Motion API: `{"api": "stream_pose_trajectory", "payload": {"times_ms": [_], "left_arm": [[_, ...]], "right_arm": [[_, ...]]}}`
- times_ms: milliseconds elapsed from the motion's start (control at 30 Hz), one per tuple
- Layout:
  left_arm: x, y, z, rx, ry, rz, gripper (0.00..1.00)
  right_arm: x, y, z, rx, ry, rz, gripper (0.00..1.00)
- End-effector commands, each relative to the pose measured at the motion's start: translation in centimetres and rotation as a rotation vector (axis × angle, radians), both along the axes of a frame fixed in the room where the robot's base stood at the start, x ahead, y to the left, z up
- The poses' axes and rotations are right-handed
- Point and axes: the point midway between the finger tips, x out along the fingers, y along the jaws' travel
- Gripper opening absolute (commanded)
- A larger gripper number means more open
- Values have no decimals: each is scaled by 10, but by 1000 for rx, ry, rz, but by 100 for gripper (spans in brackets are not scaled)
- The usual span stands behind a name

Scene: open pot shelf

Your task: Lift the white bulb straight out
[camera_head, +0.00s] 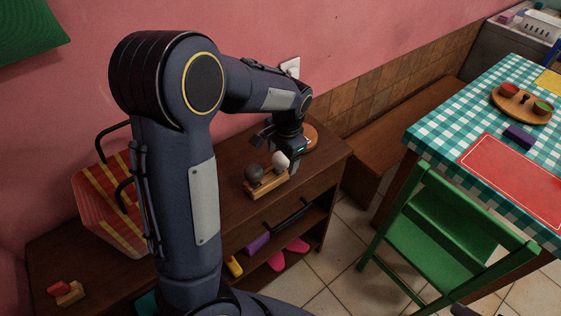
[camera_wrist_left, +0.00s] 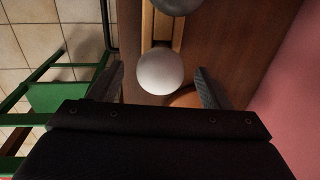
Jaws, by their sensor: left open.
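The white bulb (camera_head: 280,161) sits at the right end of a light wooden holder (camera_head: 267,186) on the dark wooden shelf unit. A dark grey ball-shaped bulb (camera_head: 254,172) sits beside it in the same holder. My left gripper (camera_head: 284,158) is at the white bulb, coming from above and behind. In the left wrist view the white bulb (camera_wrist_left: 160,71) lies between the two open fingers, with a gap on each side. The grey bulb (camera_wrist_left: 178,4) is cut off at the top edge. The bulb's lower part is hidden. My right gripper is not clearly seen.
A round wooden board (camera_head: 311,139) lies behind the gripper. A red striped bag (camera_head: 108,205) and small red and tan blocks (camera_head: 66,292) stand to the left. A green chair (camera_head: 430,228) and checked table (camera_head: 435,116) are at the right. Pink shoes (camera_head: 286,254) sit below.

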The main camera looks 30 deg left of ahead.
Motion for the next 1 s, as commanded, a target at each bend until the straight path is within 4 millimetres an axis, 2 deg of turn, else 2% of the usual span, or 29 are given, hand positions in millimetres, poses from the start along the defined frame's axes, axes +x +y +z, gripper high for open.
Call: {"api": "stream_pose_trajectory", "payload": {"times_ms": [133,400,700,1000], "left_arm": [[0,3,-16,-1,1,2,72],[1,3,-19,-1,-1,2,72],[1,3,-18,-1,-1,2,34],[1,3,-17,-2,-2,2,33]], "right_arm": [[0,0,0,0,0,0,71],[0,0,0,0,0,0,71],[0,0,0,0,0,0,71],[0,0,0,0,0,0,71]]}}
